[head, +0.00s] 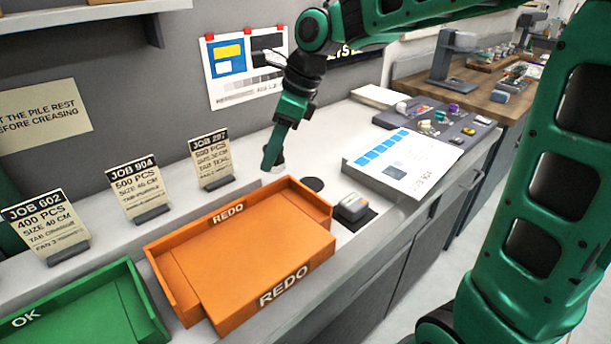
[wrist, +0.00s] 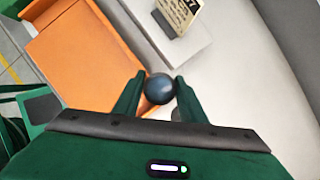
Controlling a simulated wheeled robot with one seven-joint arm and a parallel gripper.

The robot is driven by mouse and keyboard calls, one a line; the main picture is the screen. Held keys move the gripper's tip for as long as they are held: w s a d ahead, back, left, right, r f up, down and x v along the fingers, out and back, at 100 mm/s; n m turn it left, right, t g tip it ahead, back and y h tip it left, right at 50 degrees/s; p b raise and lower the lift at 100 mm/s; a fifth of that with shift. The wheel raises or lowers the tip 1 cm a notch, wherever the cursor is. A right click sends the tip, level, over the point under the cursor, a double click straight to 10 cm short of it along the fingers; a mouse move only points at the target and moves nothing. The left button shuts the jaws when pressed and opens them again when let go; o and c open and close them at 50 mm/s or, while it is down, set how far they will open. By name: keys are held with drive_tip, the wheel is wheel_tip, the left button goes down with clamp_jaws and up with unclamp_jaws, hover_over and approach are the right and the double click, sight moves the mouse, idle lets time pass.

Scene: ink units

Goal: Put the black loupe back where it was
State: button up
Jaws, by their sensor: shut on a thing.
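My gripper (head: 273,160) is shut on the black loupe (wrist: 159,88), a round dark piece between the two fingertips in the wrist view. In the head view the fingers hide most of the loupe; a small dark part (head: 280,157) shows at their right side. The gripper is above the counter, behind the orange REDO tray. The fingertips and loupe appear above the counter, apart from the disc.
The orange REDO tray (head: 327,207) and green OK tray (head: 150,322) stand at front left. Job cards (head: 212,160) line the back ledge. The grey device (head: 352,207) sits on a black square. A printed sheet (head: 408,165) and control panel (head: 445,122) are at right.

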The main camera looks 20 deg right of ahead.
drive_tip(key=shift+w+d+f, duration=0.1)
drive_tip(key=shift+w+d, duration=0.1)
drive_tip(key=w+d+f, duration=0.1)
drive_tip(key=d+f, duration=0.1)
drive_tip(key=d, duration=0.1)
drive_tip(key=w+d+f, duration=0.2)
drive_tip(key=d, duration=0.1)
drive_tip(key=w+d+f, duration=0.1)
drive_tip(key=d+f, duration=0.1)
drive_tip(key=d, duration=0.2)
drive_tip(key=shift+w+d+f, duration=0.1)
drive_tip(key=shift+w+f, duration=0.2)
drive_tip(key=shift+f, duration=0.1)
drive_tip(key=shift+c, duration=0.6)
drive_tip(key=shift+f, duration=1.95)
drive_tip(key=o, duration=1.3)
